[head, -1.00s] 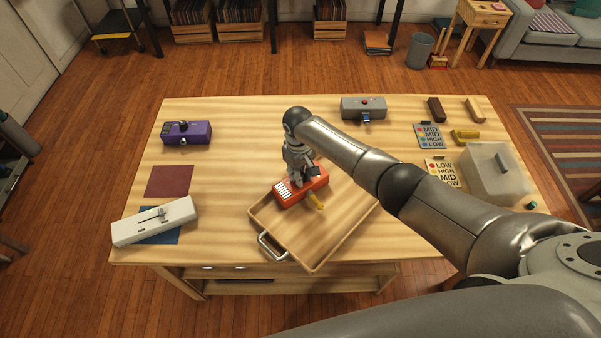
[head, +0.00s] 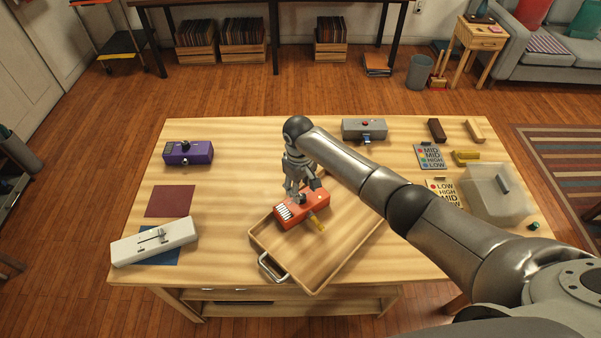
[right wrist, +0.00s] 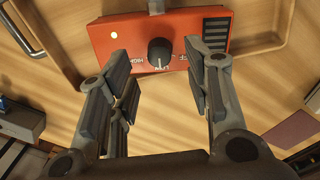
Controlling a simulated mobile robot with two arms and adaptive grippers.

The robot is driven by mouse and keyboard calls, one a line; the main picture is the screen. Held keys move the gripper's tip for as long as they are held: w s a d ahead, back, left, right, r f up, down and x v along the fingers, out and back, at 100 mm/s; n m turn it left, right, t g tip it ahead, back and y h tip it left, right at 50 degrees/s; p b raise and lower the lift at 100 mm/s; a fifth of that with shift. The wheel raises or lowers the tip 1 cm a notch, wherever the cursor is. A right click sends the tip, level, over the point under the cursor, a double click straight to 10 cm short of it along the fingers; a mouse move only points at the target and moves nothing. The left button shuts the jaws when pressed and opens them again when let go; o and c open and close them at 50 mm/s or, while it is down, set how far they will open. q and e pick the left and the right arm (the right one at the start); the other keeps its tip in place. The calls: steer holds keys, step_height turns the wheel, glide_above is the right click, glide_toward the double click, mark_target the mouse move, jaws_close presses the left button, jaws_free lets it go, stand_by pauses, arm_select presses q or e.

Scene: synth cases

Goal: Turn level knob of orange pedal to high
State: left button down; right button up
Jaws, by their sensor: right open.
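The orange pedal (head: 290,214) lies inside the wooden tray (head: 296,283), under my right gripper (head: 301,196). In the right wrist view the pedal (right wrist: 103,42) shows a round black knob (right wrist: 159,51) with white lettering beside it; the word on the left looks like HIGH. I cannot tell for sure where the knob points. My right gripper (right wrist: 154,58) is open, with one finger on each side of the knob and gaps showing between. A yellow part (head: 318,222) sits at the pedal's near side in the head view. My left gripper is out of view.
A purple box (head: 200,153), a white slider box (head: 180,238) and a grey box (head: 352,130) stand around the tabletop. Label cards (head: 430,157) and a clear case (head: 490,200) are at the right.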

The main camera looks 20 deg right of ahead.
step_height(320, 180, up, 8)
steer(key=shift+a, duration=0.1)
stand_by(0.4)
